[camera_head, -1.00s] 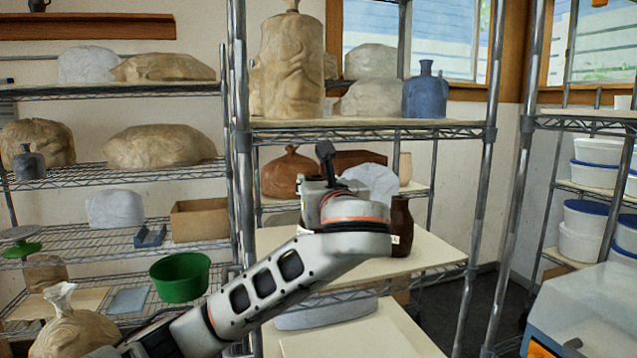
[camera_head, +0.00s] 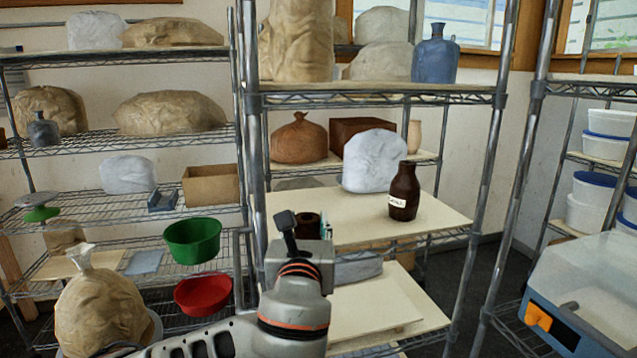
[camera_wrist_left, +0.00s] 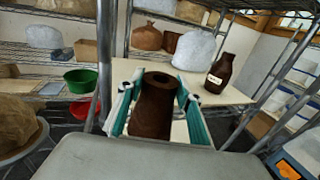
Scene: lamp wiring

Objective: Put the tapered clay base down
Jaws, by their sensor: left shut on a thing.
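The tapered clay base (camera_wrist_left: 153,112) is dark brown, with a hole in its top. My left gripper (camera_wrist_left: 156,92) is shut on it, with teal fingers on both sides. In the head view the clay base (camera_head: 306,222) shows only in part behind my left gripper (camera_head: 318,226) and wrist. It appears at the front left of the cream middle shelf board (camera_head: 442,221); I cannot tell whether it touches the board. My right gripper is not in view.
A dark brown labelled bottle (camera_head: 404,192) and a white wrapped lump (camera_head: 373,161) stand on the shelf board. Metal posts (camera_head: 484,180) flank the shelf, with another shelf above. Green (camera_head: 193,241) and red (camera_head: 203,294) bowls sit at left. The board's front right is clear.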

